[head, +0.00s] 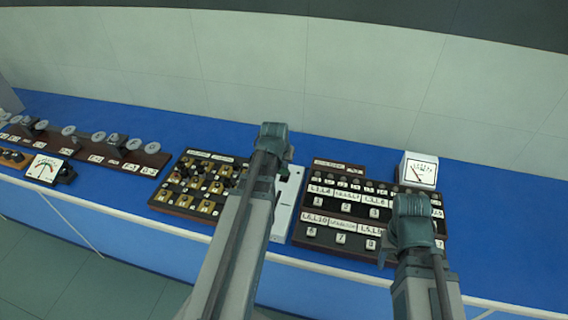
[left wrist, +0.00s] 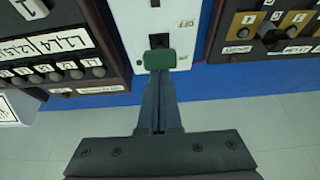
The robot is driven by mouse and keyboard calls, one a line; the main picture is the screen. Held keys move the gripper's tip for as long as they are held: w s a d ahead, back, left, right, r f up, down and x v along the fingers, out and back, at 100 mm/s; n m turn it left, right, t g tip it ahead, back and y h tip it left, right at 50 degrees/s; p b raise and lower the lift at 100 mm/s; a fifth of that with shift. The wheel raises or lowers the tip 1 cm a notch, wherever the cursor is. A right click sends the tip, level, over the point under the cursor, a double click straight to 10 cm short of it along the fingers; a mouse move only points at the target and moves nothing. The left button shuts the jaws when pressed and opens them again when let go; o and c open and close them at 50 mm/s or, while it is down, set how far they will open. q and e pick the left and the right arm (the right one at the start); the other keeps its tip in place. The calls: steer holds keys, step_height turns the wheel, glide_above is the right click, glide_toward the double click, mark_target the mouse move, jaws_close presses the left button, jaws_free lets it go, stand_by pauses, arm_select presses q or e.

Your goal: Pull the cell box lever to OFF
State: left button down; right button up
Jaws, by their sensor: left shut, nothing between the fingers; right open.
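The cell box is a white panel (head: 287,205) in the head view, partly hidden by my left arm. In the left wrist view its white face (left wrist: 187,48) carries an upside-down OFF label (left wrist: 187,23). A green lever knob (left wrist: 160,59) sits below a dark slot on that face. My left gripper (left wrist: 160,88) is shut with nothing between its fingers. Its tips are at the knob's lower edge; I cannot tell whether they touch. In the head view my left gripper (head: 272,140) is over the cell box. My right gripper (head: 412,215) is open at the right.
A dark board with brass fittings (head: 187,200) lies left of the cell box. A black labelled switch panel (head: 325,235) lies to its right, partly under my right gripper. A white meter (head: 419,170) stands behind that panel. The blue bench (head: 510,215) is clear at the far right.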

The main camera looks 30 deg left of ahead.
arm_select(q)
steer(key=shift+s+d+f, duration=0.1)
steer(key=shift+s, duration=0.25)
steer(key=w+a+r+p, duration=0.1)
steer(key=w+r+p, duration=0.1)
steer(key=w, duration=0.3)
steer(key=s+d+r+p, duration=0.1)
steer(key=s+r+p, duration=0.5)
steer(key=s+r, duration=0.1)
steer(key=shift+s+d+p, duration=0.3)
steer(key=shift+s+p, duration=0.05)
steer(key=shift+p, duration=0.05)
steer(key=s+d+f+m+g+b, duration=0.1)
steer(key=s+d, duration=0.3)
steer(key=d, duration=0.5)
steer(key=s+d+f+m+g+b, duration=0.2)
steer(key=s+d+f+m+b, duration=0.1)
steer(key=d, duration=0.6)
steer(key=s+d+f+m+g+b, duration=0.2)
steer(key=s+d+f, duration=0.2)
steer(key=d, duration=0.5)
steer(key=shift+s+d+m, duration=0.15)
steer(key=shift+s+m, duration=0.15)
steer(key=shift+s, duration=0.75)
